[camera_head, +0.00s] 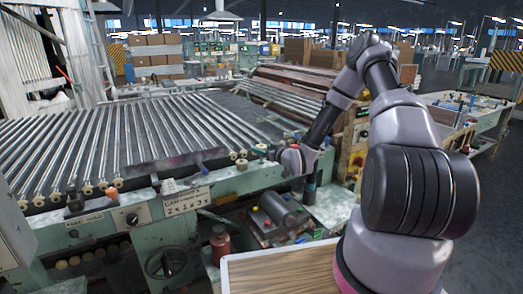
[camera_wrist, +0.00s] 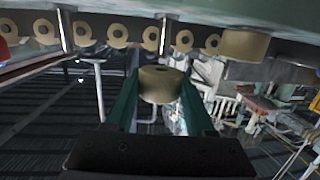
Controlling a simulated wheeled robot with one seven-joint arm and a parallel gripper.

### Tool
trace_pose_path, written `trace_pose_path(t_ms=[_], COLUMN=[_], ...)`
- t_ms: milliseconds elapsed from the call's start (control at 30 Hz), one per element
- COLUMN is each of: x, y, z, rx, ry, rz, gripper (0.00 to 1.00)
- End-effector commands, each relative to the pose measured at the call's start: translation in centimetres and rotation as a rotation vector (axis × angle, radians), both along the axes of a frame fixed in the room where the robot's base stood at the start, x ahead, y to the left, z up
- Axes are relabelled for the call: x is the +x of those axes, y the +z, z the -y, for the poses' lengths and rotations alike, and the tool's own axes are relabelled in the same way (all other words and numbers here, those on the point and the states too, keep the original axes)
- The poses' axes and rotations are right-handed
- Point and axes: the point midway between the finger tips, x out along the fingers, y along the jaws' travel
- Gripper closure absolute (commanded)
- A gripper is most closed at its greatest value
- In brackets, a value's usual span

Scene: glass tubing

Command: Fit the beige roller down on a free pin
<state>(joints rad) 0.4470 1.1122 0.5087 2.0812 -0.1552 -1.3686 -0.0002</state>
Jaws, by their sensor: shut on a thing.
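My gripper (camera_wrist: 160,97) is shut on a beige roller (camera_wrist: 160,84), a short drum with a small hole in its top face. The two green fingers lie on either side of it. A row of other beige rollers (camera_wrist: 118,36) runs along the rail (camera_wrist: 290,45) at the top of the wrist view. One roller (camera_wrist: 245,44) at the right looks larger and nearer. The held roller appears apart from this row. In the head view my wrist is beside the machine's front right corner, and the fingers are hard to make out. I cannot make out a free pin clearly.
The machine bed of long metal tubes (camera_head: 130,135) fills the left, with small beige rollers (camera_head: 118,183) along its front edge. A motor (camera_head: 280,210) sits below the corner. A red bottle (camera_head: 220,240) and a wooden board (camera_head: 280,272) are nearer me.

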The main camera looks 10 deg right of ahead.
Motion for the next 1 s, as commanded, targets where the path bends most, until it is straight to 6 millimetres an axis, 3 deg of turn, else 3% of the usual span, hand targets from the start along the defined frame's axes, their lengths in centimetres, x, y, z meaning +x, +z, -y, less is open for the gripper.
trace_pose_path(t_ms=[1000], x=[0.0], y=[-2.0], z=[0.0], rx=[0.001], ry=[0.000], rz=[0.000], gripper=[0.99])
